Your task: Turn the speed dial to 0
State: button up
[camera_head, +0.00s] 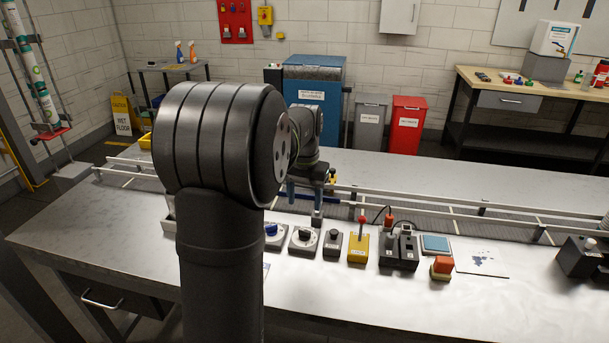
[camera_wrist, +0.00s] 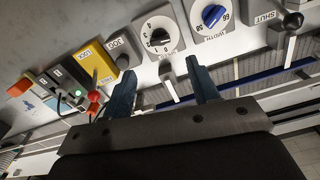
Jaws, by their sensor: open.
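The dial that looks like the speed dial has a black knob on a white numbered face (camera_wrist: 158,36). It sits upper middle in the wrist view and also shows on the table in the head view (camera_head: 304,239). Its printed name and exact setting are not clear. My gripper (camera_wrist: 160,68) is open and empty, with its two dark blue fingers pointing toward the dial but apart from it. In the head view my gripper (camera_head: 305,203) hangs behind the dial, near the conveyor, partly hidden by my arm.
A similar dial with a blue knob (camera_wrist: 213,15) is next to it. A small grey post (camera_wrist: 168,80) shows between my fingers. A black-knobbed box (camera_head: 333,241), a yellow lever box (camera_head: 358,246) and a red-topped button (camera_head: 441,267) stand to the right. The conveyor rail (camera_head: 420,205) runs behind.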

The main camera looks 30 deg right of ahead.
notch_tip(320, 180, up, 7)
send_over(305, 230)
jog(key=shift+r, duration=0.2)
jog(key=shift+f, duration=0.1)
dwell(0.4)
notch_tip(305, 230, down, 17)
jog(key=shift+f, duration=0.15)
dwell(0.5)
